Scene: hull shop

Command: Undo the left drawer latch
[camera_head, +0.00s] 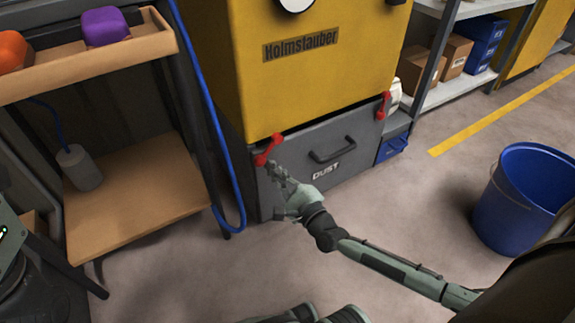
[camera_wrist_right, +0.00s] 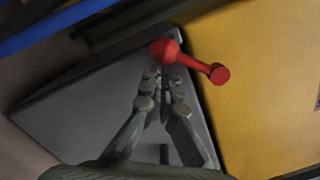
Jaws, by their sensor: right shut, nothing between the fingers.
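The grey dust drawer (camera_head: 338,157) sits under a yellow machine and carries a dark handle and the word DUST. Its left latch (camera_head: 268,149) is a red lever at the drawer's top left corner. The latch also shows in the right wrist view (camera_wrist_right: 190,61), with a round knob at one end. A similar red latch (camera_head: 383,105) is at the top right corner. My right gripper (camera_head: 273,166) is shut and empty, its tips close by the left latch; I cannot tell whether they touch it. My left gripper is not in view.
A wooden workbench (camera_head: 130,190) stands to the left, with a blue hose (camera_head: 222,150) hanging between it and the machine. A blue bin (camera_head: 525,195) stands on the right. Shelves with boxes are behind. The floor before the drawer is clear apart from my arm.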

